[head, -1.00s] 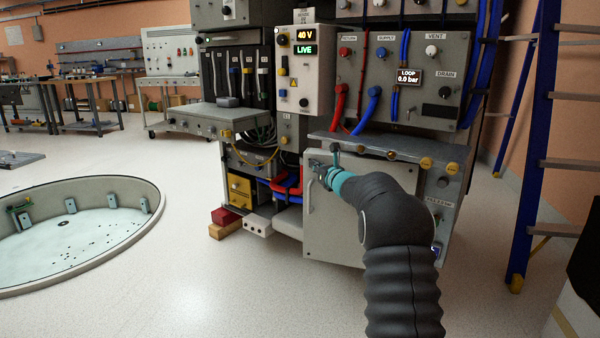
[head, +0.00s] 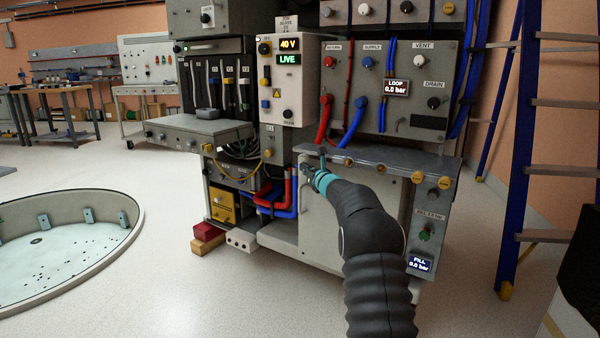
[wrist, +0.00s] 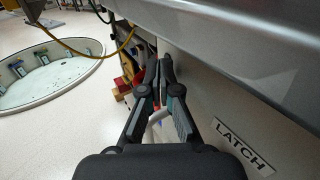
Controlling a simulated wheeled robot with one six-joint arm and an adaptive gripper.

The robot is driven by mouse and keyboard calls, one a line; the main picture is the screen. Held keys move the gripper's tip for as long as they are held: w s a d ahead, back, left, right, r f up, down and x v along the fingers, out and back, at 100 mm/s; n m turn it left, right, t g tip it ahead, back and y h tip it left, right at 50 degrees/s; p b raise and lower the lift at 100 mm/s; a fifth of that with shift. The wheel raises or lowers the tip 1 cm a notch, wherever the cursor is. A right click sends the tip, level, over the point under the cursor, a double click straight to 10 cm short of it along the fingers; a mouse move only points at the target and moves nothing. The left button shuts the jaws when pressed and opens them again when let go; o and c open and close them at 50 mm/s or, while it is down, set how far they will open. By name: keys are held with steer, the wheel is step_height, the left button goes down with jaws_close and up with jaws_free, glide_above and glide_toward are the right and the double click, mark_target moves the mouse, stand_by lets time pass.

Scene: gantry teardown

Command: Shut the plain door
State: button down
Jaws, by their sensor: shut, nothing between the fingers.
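The plain door (head: 323,232) is a light grey panel low on the cabinet front, under a grey ledge, partly hidden by my arm. Its left edge stands beside the open bay with hoses. I cannot tell whether it is fully flush with the frame. My gripper (head: 306,170) is at the door's upper left, just below the ledge. In the wrist view my gripper (wrist: 165,65) has its fingers together with nothing held, close to a grey panel with a LATCH label (wrist: 243,147). A pale bar (wrist: 158,118) shows behind the fingers, perhaps the door's handle.
The ledge (head: 390,160) with yellow knobs overhangs the door. Red and blue hoses (head: 275,200) fill the bay to the left. A red block (head: 207,232) lies by the cabinet foot. A blue ladder (head: 520,150) stands right; a round pit (head: 70,245) is left. The front floor is clear.

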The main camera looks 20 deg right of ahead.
steer(key=s+a+b, duration=0.5)
steer(key=s+a, duration=0.4)
steer(key=a, duration=0.2)
steer(key=s+a+f+n+g+y+p, duration=0.1)
steer(key=s+a+f+n+g+y, duration=0.25)
steer(key=s+a+f+n, duration=0.35)
steer(key=s+a+f+n+g+y, duration=0.25)
steer(key=s+a+n+g, duration=0.25)
steer(key=s+n, duration=0.5)
steer(key=s+d+r+n+g+h+p, duration=0.1)
steer(key=s+d+n+g+h+p, duration=0.2)
steer(key=s+n, duration=0.95)
steer(key=s+d+r+n+g+h+p, duration=0.1)
steer(key=s+n+g+h+p, duration=0.25)
steer(key=s, duration=1.75)
steer(key=s+r+n+t+h+p, duration=0.1)
steer(key=s+r+t+h+p, duration=0.1)
steer(key=s+r, duration=0.5)
steer(key=shift+s+d+r+t+p, duration=0.15)
steer(key=shift+d+t+p, duration=0.25)
steer(key=shift+p, duration=0.3)
